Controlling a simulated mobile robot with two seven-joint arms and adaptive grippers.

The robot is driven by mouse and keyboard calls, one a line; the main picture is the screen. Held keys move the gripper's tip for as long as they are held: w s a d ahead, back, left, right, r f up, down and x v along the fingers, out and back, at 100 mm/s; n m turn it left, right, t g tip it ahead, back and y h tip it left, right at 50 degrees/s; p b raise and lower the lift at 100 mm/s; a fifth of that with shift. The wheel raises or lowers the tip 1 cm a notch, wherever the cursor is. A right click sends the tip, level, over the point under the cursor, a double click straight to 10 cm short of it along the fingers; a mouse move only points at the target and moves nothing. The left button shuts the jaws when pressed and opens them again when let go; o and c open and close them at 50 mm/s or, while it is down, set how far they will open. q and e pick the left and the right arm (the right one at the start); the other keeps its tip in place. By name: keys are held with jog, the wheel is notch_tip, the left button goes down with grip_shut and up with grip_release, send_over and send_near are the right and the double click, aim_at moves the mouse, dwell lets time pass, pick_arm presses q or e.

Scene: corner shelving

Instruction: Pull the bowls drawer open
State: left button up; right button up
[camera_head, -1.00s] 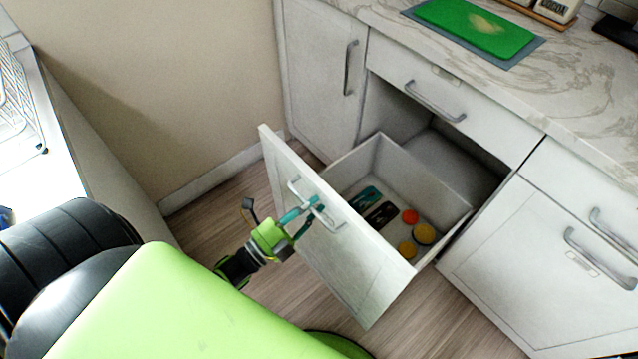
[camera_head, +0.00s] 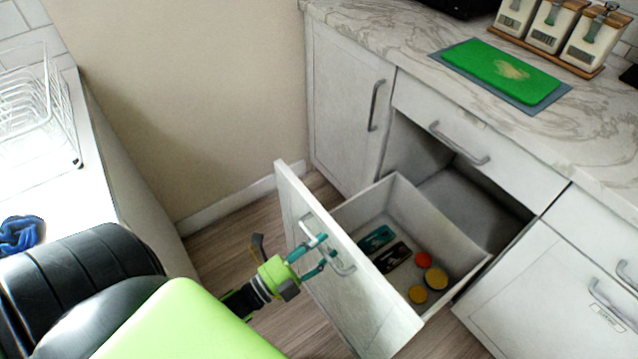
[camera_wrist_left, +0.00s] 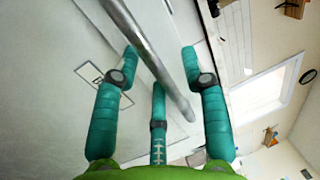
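The drawer (camera_head: 345,285) below the top drawer stands pulled well out of the cabinet. Inside lie one red-orange and two yellow round items (camera_head: 437,278), and two flat dark items (camera_head: 393,257). Its metal handle (camera_head: 346,269) is on the front panel. My left gripper (camera_head: 328,247) is at this handle. In the left wrist view the handle bar (camera_wrist_left: 150,50) runs between the bent teal fingers (camera_wrist_left: 160,58), which stand apart with gaps beside the bar; firm contact is not visible. My right gripper is out of view.
The closed top drawer (camera_head: 480,135) and marble counter (camera_head: 400,35) are above. A green board (camera_head: 515,75) and canisters (camera_head: 552,25) stand on the counter. A white rack (camera_head: 35,115) is on the left surface. Wooden floor (camera_head: 225,235) shows left of the drawer.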

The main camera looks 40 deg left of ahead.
pick_arm(q)
jog(key=v, duration=1.2)
dwell(0.3)
